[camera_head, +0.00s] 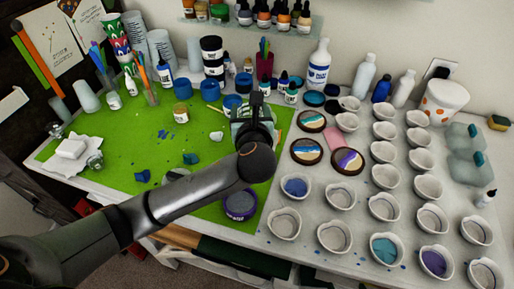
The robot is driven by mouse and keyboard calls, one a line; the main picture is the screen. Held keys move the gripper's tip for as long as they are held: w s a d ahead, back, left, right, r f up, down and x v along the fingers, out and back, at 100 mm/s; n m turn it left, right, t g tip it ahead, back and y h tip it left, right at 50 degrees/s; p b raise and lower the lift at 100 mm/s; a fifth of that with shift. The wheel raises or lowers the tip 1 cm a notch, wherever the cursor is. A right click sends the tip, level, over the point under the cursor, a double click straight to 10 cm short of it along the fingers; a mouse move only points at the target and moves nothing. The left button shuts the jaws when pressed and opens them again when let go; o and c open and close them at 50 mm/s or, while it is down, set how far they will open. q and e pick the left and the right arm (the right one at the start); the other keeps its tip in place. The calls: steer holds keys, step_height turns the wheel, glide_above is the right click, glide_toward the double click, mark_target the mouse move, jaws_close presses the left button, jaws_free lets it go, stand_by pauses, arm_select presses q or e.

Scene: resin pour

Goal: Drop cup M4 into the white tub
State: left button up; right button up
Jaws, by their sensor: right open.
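Several pale mixing cups stand in rows on the right of the table; one holds blue (296,187), one teal (384,249) and one purple (435,262). I see no readable labels, so I cannot tell which cup is M4. A white tub with orange spots (442,101) stands at the back right.
Paint jars and bottles crowd the back of the green mat (120,150). Round coasters (306,151) lie between the mat and the cups. White bottles (364,77) stand along the back wall, below a shelf (230,24) of small bottles. A purple-rimmed jar (240,204) stands near the front.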

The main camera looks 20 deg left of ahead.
arm_select(q)
steer(key=shift+f, duration=0.1)
steer(key=o, duration=1.3)
steer(key=shift+o, duration=0.2)
steer(key=v, duration=1.2)
steer(key=shift+s, duration=0.25)
steer(key=shift+d, duration=0.1)
